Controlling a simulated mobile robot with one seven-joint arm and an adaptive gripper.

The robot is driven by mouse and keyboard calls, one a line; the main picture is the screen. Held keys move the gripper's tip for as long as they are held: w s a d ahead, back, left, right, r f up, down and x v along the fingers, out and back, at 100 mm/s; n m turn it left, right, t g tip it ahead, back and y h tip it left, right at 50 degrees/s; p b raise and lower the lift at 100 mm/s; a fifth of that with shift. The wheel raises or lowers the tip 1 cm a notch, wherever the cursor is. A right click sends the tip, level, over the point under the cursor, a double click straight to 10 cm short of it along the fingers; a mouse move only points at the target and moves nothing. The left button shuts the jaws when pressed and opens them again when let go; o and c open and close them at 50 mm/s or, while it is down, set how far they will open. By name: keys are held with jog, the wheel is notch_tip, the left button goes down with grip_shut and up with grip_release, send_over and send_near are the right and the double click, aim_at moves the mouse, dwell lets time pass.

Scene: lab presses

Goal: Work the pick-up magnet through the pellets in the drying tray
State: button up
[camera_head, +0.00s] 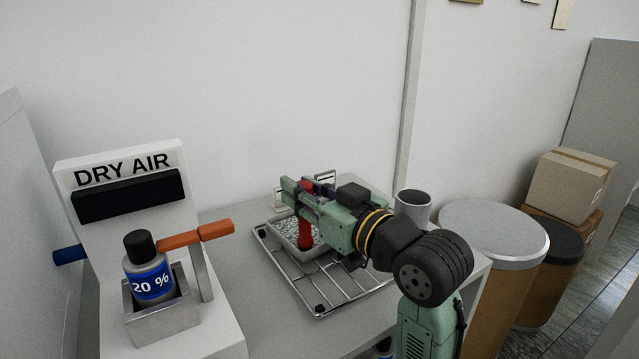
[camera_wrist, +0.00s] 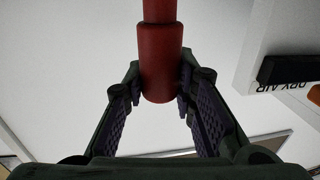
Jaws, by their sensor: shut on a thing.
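My gripper (camera_head: 305,199) is shut on the red pick-up magnet (camera_head: 305,233), which points down into the drying tray. In the wrist view the magnet (camera_wrist: 160,60) is a red cylinder clasped between the two fingertips (camera_wrist: 160,85). The drying tray (camera_head: 287,241) holds pale, speckled pellets (camera_head: 318,234). The magnet's lower end is over or among the pellets; I cannot tell how deep it sits. My gripper hides much of the tray's far side.
The tray sits on a wire rack (camera_head: 335,296) on a grey bench (camera_head: 262,318). A DRY AIR unit (camera_head: 120,158) with an orange lever (camera_head: 195,236) and a 20 % bottle (camera_head: 148,268) stands left. A grey cup (camera_head: 412,207) and drums (camera_head: 492,232) are right.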

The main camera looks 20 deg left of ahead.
jog(key=shift+s+a, duration=0.1)
jog(key=shift+s, duration=0.05)
jog(key=w+d+r+p, duration=0.1)
jog(key=w+r+p, duration=0.4)
jog(key=r+p, duration=0.1)
jog(key=shift+w+d+r, duration=0.2)
jog(key=shift+w+r, duration=0.2)
jog(key=shift+r, duration=0.3)
dwell(0.6)
